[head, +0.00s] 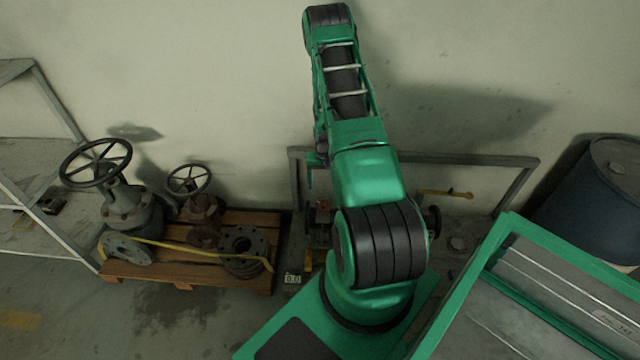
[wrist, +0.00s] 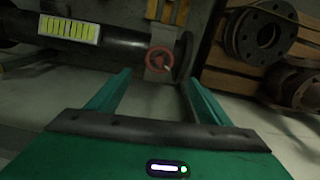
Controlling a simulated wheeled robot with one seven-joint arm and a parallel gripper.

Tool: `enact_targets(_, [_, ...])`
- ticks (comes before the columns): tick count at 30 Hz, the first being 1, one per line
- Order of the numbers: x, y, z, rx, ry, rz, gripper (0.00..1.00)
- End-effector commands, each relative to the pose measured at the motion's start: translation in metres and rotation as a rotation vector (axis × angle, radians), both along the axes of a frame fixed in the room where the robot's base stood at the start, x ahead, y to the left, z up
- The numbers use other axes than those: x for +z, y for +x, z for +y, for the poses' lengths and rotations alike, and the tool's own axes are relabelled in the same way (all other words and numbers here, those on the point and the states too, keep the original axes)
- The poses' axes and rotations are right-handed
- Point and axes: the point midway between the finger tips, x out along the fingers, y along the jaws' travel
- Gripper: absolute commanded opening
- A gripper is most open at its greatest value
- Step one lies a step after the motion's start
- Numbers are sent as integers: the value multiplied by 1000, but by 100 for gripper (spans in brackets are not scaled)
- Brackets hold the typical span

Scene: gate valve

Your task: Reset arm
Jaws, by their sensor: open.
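My arm rises from the green base in the middle of the head view and bends away toward the wall. Beyond the fingertips, a small red handwheel (wrist: 160,60) sits at a dark horizontal pipe (wrist: 95,42). The fingers are apart from the handwheel.
A wooden pallet (head: 190,272) at the left holds a large valve (head: 130,205), a smaller valve (head: 203,208) and flanges (head: 243,250). A metal shelf (head: 50,240) stands far left, a dark blue barrel (head: 590,205) at right. A grey frame (head: 470,160) stands by the wall.

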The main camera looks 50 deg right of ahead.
Motion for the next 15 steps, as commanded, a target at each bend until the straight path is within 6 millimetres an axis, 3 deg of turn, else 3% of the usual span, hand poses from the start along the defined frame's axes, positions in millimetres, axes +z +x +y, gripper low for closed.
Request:
enact_targets(10, [2,1,0,1,-1,0,72])
enact_targets(13, [16,2,1,8,-6,2,72])
enact_targets(15, [37,6,2,17,-14,3,72])
